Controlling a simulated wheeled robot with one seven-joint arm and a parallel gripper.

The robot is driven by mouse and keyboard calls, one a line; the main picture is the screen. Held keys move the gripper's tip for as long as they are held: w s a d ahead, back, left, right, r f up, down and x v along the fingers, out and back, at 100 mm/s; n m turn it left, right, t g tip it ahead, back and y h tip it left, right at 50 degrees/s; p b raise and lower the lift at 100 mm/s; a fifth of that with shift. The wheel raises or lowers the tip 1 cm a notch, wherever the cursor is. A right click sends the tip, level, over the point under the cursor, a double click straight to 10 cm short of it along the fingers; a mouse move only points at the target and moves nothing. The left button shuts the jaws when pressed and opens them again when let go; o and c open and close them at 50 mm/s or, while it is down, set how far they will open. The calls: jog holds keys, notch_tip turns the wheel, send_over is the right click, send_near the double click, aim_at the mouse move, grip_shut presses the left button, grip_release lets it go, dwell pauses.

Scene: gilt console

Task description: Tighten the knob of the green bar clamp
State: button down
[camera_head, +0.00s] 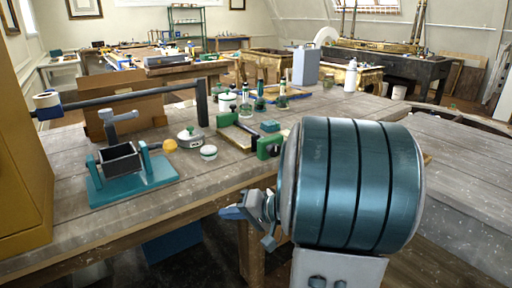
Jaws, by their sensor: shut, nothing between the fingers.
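A bar clamp with green jaw blocks (268,147) seems to lie on the wooden workbench (190,193), partly behind my arm. Its bar runs back and left toward another green block. I cannot make out its knob; it may be hidden by the large teal banded drum of my arm. My gripper (230,212), with blue fingertips, is shut and empty. In the picture it is below and left of the clamp, in front of the bench's front edge, and apart from the clamp.
A teal stand (135,187) holding a dark box is at the bench's left. A dark post (202,103) carries a long arm. A pale tin (208,152) and a yellow dome (170,145) sit between them. Several bottles and jars crowd behind the clamp. The front-middle bench is clear.

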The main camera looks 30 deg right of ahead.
jog(key=w+d+r+m+t+h, duration=0.25)
jog(key=d+t, duration=0.25)
jog(key=d, duration=0.5)
jog(key=m+t+h+p, duration=0.1)
jog(key=m+t+h, duration=0.1)
jog(key=h, duration=0.3)
send_near(274, 150)
notch_tip(274, 150, down, 4)
jog(key=w+a, duration=0.1)
jog(key=w, duration=0.7)
jog(key=shift+a+b, duration=0.35)
jog(key=shift+a, duration=0.05)
jog(key=shift+d+r, duration=0.15)
jog(key=shift+r, duration=0.1)
jog(key=shift+a+r+b, duration=0.4)
jog(key=shift+r+b, duration=0.15)
jog(key=shift+b, duration=2.6)
jog(key=shift+s+a+r+b, duration=0.1)
jog(key=shift+r+b, duration=0.2)
jog(key=shift+b, duration=0.35)
jog(key=shift+a+f+b, duration=0.15)
jog(key=shift+b, duration=0.3)
jog(key=shift+a+b, duration=0.3)
jog(key=shift+b, duration=0.15)
